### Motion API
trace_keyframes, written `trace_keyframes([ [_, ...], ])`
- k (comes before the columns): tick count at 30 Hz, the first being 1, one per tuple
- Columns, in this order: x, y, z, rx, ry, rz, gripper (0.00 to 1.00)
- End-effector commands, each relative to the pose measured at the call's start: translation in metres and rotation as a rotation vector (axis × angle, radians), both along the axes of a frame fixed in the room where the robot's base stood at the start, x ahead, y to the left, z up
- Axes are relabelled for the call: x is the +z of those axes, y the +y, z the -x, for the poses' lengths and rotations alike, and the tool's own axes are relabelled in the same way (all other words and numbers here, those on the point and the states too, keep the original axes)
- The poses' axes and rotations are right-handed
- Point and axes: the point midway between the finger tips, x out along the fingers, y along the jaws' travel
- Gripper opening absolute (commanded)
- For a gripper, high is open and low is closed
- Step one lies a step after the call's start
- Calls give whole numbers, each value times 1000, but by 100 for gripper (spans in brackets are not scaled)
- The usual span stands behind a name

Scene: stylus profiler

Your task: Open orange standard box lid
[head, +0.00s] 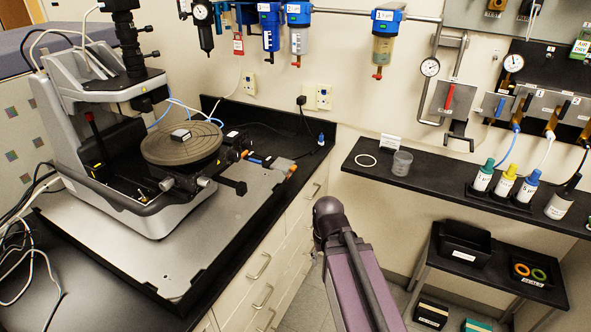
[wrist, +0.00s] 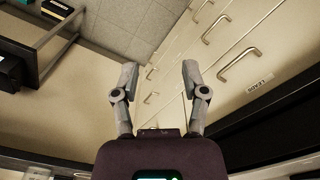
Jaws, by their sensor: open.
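I cannot make out a box that is clearly an orange standard box in either view. A small box with a yellow band (wrist: 58,8) is cut off at the top left of the wrist view. My gripper (wrist: 159,74) is open and empty in the wrist view, over the floor and drawer fronts.
The profiler's round stage (head: 182,148) stands on the left bench, with a small block (head: 180,134) on it. The black wall shelf (head: 440,184) holds bottles and a glass dish (head: 402,162). A low cart (head: 480,275) carries trays. Drawer handles (wrist: 238,64) project near my gripper.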

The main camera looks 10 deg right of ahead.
Motion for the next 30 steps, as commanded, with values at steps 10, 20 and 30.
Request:
trace_keyframes([
  [10,-15,8,-25,-99,-14,-88,83],
  [20,-48,23,-119,-548,-5,-463,83],
  [30,-52,4,-240,-1110,184,-975,83],
])
